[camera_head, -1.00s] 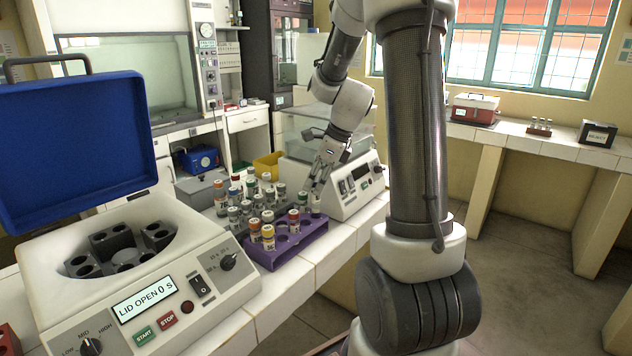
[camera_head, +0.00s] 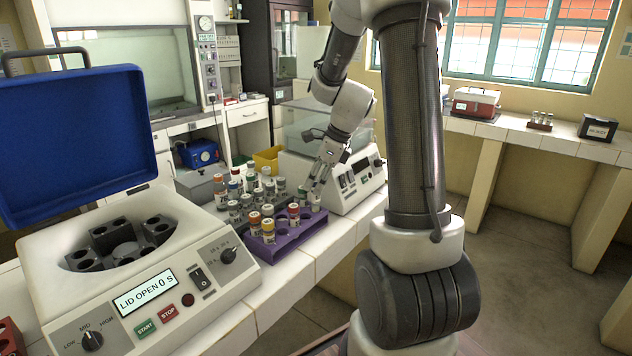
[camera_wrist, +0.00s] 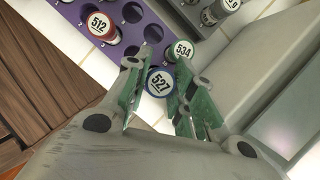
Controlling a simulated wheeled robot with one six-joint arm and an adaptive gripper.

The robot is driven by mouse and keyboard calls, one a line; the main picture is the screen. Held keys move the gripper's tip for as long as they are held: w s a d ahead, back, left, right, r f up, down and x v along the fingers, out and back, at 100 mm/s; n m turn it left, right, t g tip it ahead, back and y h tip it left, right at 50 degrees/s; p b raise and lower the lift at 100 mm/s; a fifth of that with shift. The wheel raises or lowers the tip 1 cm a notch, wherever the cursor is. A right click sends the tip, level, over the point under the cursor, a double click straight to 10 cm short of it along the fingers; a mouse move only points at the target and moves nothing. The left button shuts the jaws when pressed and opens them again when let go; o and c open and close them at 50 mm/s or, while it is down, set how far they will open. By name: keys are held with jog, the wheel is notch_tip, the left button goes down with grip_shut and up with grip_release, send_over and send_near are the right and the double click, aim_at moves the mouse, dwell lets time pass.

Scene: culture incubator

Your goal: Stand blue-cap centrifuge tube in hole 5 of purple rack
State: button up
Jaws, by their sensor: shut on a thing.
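The blue-cap centrifuge tube (camera_wrist: 160,85), labelled 527, shows by its cap top in the wrist view. My gripper (camera_wrist: 162,72) is shut on it, with one green-padded finger at each side. The purple rack (camera_head: 292,245) stands on the white-tiled bench in the head view, with several tubes in it and some holes empty. It also shows in the wrist view (camera_wrist: 118,30), with a red-cap tube (camera_wrist: 103,28) labelled 512. My gripper (camera_head: 316,187) is at the rack's far right end. The held tube's lower part is hidden, so I cannot tell its depth.
A teal-cap tube 534 (camera_wrist: 183,49) stands close beside the held one. More tubes (camera_head: 240,205) stand behind the purple rack. An open centrifuge (camera_head: 215,262) fills the left. A white device (camera_head: 340,200) with a dial stands right behind my gripper.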

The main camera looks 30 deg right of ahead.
jog(key=shift+f, duration=0.15)
jog(key=shift+f, duration=0.6)
jog(key=o, duration=0.5)
jog(key=shift+f, duration=0.1)
jog(key=shift+c, duration=0.2)
jog(key=o, duration=0.9)
jog(key=shift+c, duration=0.2)
jog(key=shift+r, duration=3.8)
